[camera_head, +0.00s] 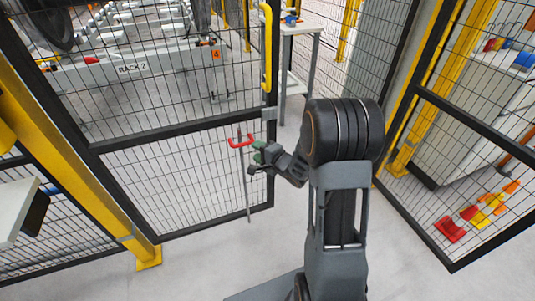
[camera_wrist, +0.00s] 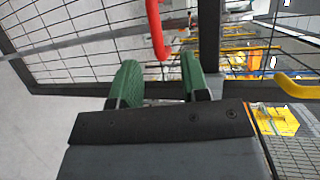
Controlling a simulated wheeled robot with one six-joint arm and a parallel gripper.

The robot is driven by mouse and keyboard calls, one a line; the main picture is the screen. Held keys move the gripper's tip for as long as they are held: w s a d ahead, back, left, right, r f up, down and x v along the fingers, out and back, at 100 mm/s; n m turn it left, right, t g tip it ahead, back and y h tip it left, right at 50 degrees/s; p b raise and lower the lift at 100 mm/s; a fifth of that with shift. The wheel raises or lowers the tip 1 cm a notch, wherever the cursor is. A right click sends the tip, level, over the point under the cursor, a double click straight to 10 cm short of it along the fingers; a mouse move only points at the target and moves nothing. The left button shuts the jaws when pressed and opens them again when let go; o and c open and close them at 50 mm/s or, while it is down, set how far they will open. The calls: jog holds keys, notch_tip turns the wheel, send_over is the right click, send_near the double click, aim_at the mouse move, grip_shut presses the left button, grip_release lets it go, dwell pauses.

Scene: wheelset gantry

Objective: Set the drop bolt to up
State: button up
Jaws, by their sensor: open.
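My gripper (camera_head: 257,157), with green finger pads, is just right of and slightly below the handle. In the wrist view my gripper (camera_wrist: 160,65) is open and empty. The red handle (camera_wrist: 156,30) is just beyond the gap between the fingertips, with no clear contact.
A yellow pull handle (camera_head: 267,48) is on the gate's edge above the bolt. Yellow posts (camera_head: 75,160) and mesh panels stand left and right. Orange, yellow and red cones (camera_head: 480,211) lie behind the right panel. A small table (camera_head: 299,28) stands beyond the gate.

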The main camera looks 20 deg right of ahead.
jog(key=v, duration=0.5)
jog(key=shift+p, duration=0.35)
